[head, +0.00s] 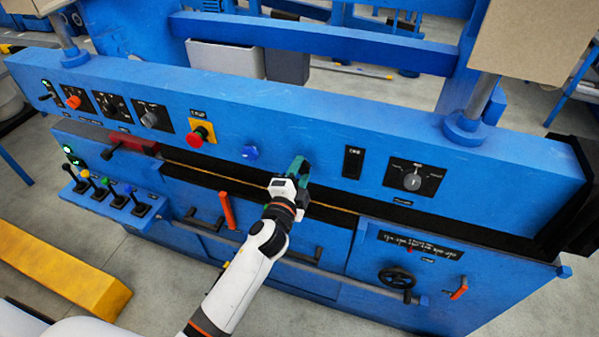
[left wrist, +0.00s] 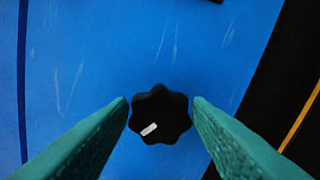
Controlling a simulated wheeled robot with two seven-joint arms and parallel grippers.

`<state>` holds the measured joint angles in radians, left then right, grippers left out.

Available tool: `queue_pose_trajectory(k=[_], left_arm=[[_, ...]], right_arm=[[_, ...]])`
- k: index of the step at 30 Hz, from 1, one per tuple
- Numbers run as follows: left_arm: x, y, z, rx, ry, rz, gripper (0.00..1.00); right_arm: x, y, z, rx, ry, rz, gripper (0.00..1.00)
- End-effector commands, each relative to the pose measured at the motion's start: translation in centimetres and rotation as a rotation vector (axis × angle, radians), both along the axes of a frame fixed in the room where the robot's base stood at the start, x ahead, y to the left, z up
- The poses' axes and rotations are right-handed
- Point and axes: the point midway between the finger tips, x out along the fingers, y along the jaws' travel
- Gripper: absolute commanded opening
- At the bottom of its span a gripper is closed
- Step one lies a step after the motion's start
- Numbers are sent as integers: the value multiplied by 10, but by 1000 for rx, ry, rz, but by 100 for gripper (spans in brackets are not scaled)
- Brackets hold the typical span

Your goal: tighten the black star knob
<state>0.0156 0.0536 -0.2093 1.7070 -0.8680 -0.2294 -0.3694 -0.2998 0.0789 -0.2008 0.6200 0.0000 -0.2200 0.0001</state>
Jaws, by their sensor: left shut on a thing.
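The black star knob (left wrist: 160,116) sits on the blue panel (left wrist: 150,45) in the left wrist view. A short white mark shows on its lower left face. The green fingers of my left gripper (head: 299,166) stand on either side of the knob, shut on it. In the head view my left gripper reaches the front of the blue machine (head: 330,145), right of the blue button (head: 250,153), and hides the knob. My right gripper is not in view.
A red emergency button (head: 198,135) is on the panel to the left. A black rotary switch (head: 412,179) and a black handwheel (head: 397,278) are to the right. An orange handle (head: 228,212) and a grey rail pass near my arm. A yellow beam (head: 60,268) lies at lower left.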

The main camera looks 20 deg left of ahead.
Motion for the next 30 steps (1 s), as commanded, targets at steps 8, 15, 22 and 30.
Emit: queue_pose_trajectory(k=[8, 15, 22, 30], left_arm=[[0, 0, -2, 267, -7, -1, 22], [0, 0, -3, 494, -15, -1, 22], [0, 0, -4, 697, -22, -2, 22], [0, 0, -5, 876, -29, -2, 22]], right_arm=[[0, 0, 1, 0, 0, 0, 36], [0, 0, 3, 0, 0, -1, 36], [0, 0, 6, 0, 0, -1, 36], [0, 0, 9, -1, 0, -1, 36]])
